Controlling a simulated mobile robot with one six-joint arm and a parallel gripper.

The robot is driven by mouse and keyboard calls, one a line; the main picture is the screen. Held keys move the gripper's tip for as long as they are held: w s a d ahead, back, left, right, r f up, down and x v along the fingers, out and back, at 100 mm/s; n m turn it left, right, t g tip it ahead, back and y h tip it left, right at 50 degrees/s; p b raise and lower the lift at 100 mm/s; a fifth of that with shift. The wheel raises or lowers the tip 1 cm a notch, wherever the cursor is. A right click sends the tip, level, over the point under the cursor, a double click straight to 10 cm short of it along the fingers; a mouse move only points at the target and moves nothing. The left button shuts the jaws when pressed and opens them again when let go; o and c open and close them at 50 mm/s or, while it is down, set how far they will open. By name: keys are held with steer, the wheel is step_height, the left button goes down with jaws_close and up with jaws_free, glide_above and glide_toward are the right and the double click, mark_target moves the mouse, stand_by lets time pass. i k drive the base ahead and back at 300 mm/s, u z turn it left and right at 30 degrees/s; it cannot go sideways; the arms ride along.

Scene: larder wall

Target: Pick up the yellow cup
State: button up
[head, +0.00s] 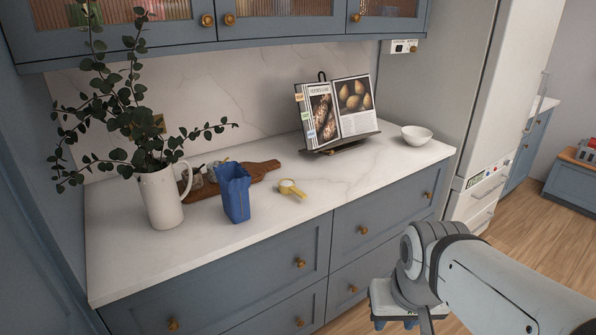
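A small yellow cup (287,186) with a short handle, like a measuring scoop, lies on the white marble counter (340,188). It sits to the right of a blue bag-like container (235,193) and in front of a wooden board (255,171). My gripper (395,323) is at the bottom of the head view, in front of the drawers and below the counter top. It is well away from the cup, to the lower right. Its fingertips are at or past the bottom edge, so its opening is unclear.
A white jug (161,197) with tall leafy stems stands at the left. Small glass jars (196,179) are by the board. A cookbook on a stand (338,115) and a white bowl (416,135) are at the right. Wall cabinets (290,22) overhang the back. The counter right of the cup is clear.

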mark_target(293, 191)
steer(key=i, duration=0.9)
steer(key=u, duration=0.05)
